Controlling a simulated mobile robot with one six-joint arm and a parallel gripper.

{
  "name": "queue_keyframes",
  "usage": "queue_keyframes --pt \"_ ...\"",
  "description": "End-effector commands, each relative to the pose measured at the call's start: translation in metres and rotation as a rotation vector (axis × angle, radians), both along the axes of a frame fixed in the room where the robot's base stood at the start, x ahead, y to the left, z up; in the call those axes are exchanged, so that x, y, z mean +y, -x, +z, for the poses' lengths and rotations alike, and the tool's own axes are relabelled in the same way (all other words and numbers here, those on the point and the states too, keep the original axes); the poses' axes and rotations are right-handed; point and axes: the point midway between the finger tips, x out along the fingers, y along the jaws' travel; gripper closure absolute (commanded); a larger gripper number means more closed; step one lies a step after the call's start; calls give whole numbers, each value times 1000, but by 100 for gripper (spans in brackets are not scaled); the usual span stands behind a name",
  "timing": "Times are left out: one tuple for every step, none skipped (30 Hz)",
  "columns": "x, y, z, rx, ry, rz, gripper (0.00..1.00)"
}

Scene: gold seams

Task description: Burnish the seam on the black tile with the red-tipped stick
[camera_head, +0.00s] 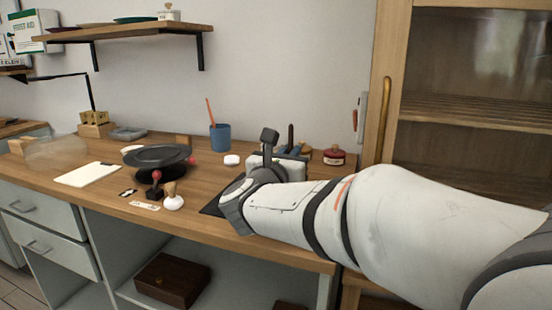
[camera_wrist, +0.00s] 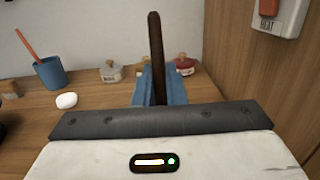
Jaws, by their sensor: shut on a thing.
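My gripper (camera_wrist: 154,88) has blue fingers shut on a dark brown stick (camera_wrist: 154,45), which stands upright between them in the wrist view. No red tip shows on the visible part of the stick; its other end is hidden. In the head view my gripper (camera_head: 290,150) is over the right part of the bench. A flat black piece (camera_head: 212,207) lies at the bench's front, partly covered by my arm; I cannot tell whether it is the black tile. No gold seam is visible.
A black plate (camera_head: 158,155) sits on a dark stand, with small red-knobbed tools around it. A blue cup (camera_head: 220,138) holds an orange stick. A white puck (camera_head: 232,160) and a red jar (camera_head: 334,157) stand nearby. A tall wooden cabinet (camera_head: 388,80) bounds the right.

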Motion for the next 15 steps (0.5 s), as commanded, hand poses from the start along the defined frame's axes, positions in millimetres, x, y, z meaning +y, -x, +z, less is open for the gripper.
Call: queue_keyframes --pt "-2 0 -2 0 -1 -1 100" --pt "-3 0 -2 0 -1 -1 100" --pt "-4 0 -2 0 0 -1 100" --pt "-5 1 -2 0 0 -1 100" --pt "-6 1 -2 0 0 -2 100" --pt "-7 1 -2 -1 0 -1 100" --pt "-8 1 -2 -1 0 -1 100" --pt "-9 1 -2 -1 -1 0 100" --pt "-10 1 -2 0 -1 0 100" --pt "-11 2 -2 0 -1 1 100" --pt "-13 2 -2 0 -1 1 100" --pt "-14 2 -2 0 -1 0 100" --pt "-16 2 -2 0 0 0 100" --pt "-17 2 -2 -1 0 0 100" --pt "-19 2 -3 -1 0 0 100"
